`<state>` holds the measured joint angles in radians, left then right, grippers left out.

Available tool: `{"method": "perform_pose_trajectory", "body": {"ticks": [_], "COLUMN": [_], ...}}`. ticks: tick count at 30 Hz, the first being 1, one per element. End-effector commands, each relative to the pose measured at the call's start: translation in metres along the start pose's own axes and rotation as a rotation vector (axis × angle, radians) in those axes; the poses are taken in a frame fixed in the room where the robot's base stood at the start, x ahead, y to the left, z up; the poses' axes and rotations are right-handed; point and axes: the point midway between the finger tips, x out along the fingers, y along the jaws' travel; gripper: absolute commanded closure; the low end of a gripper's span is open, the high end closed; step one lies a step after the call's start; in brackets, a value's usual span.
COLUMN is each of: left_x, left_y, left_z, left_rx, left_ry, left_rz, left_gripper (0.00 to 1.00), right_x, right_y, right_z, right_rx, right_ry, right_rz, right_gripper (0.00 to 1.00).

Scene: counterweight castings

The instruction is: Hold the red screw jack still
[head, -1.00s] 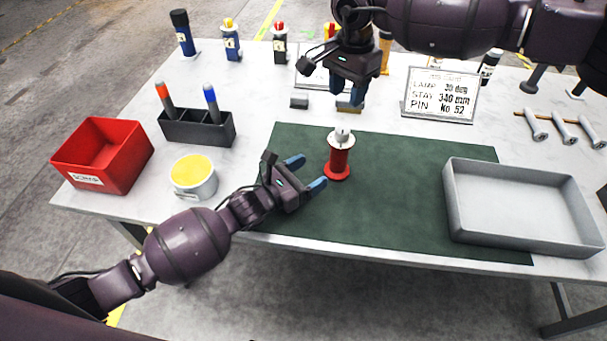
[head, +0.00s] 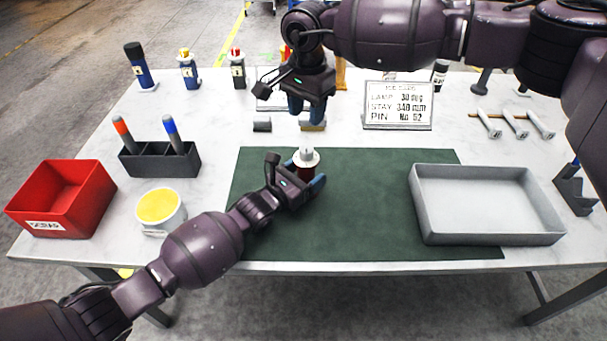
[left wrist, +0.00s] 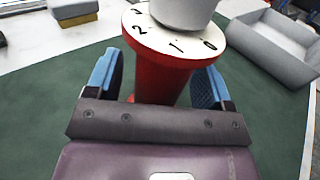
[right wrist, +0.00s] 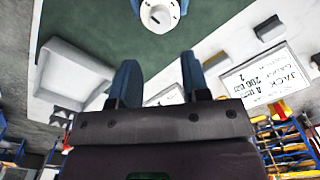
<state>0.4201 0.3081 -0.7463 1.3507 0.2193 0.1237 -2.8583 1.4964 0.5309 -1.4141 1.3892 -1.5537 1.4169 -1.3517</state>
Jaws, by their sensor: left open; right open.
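The red screw jack (head: 306,172) stands upright on the green mat (head: 370,215), with a white numbered disc and a grey top. In the left wrist view the jack's red body (left wrist: 160,82) sits between the fingers of my left gripper (left wrist: 163,85), which is open with a gap showing on each side. In the head view my left gripper (head: 300,187) is low around the jack and hides its base. My right gripper (head: 309,108) is open and empty above the back of the table. The jack's top (right wrist: 158,14) shows ahead of its fingers in the right wrist view.
A grey tray (head: 487,238) stands at the mat's right. A red bin (head: 62,200), a yellow-topped tin (head: 160,208) and a dark pen holder (head: 160,162) stand left. A card sign (head: 398,106) and small blocks (head: 262,125) are behind. The mat between jack and tray is clear.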

Motion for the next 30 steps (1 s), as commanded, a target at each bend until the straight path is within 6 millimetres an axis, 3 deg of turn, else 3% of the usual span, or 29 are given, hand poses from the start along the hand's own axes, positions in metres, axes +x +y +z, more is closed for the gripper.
{"method": "perform_pose_trajectory", "body": {"ticks": [2, 17, 21, 25, 30], "left_x": [0.000, -0.001, -0.001, -0.001, -0.001], "left_y": [0.000, 0.000, 0.000, 0.000, 0.000], "left_z": [0.000, 0.000, 0.000, 0.000, 0.000], "left_rx": [0.000, 0.000, 0.000, 0.000, 0.000], "left_ry": [0.000, 0.000, 0.000, 0.000, 0.000], "left_rz": [0.000, 0.000, 0.000, 0.000, 0.000], "left_gripper": [0.25, 1.00, 1.00, 1.00, 1.00], "right_x": [0.000, 0.000, 0.004, 0.005, 0.003], "right_y": [0.000, 0.000, -0.002, -0.018, -0.037], "right_z": [0.000, 0.000, 0.006, 0.015, 0.006], "right_rx": [0.000, 0.000, -0.008, 0.005, 0.040], "right_ry": [0.000, 0.000, -0.008, -0.039, -0.104], "right_rz": [0.000, 0.000, 0.003, -0.014, 0.001], "right_gripper": [0.57, 0.57, 0.40, 0.40, 0.40]}}
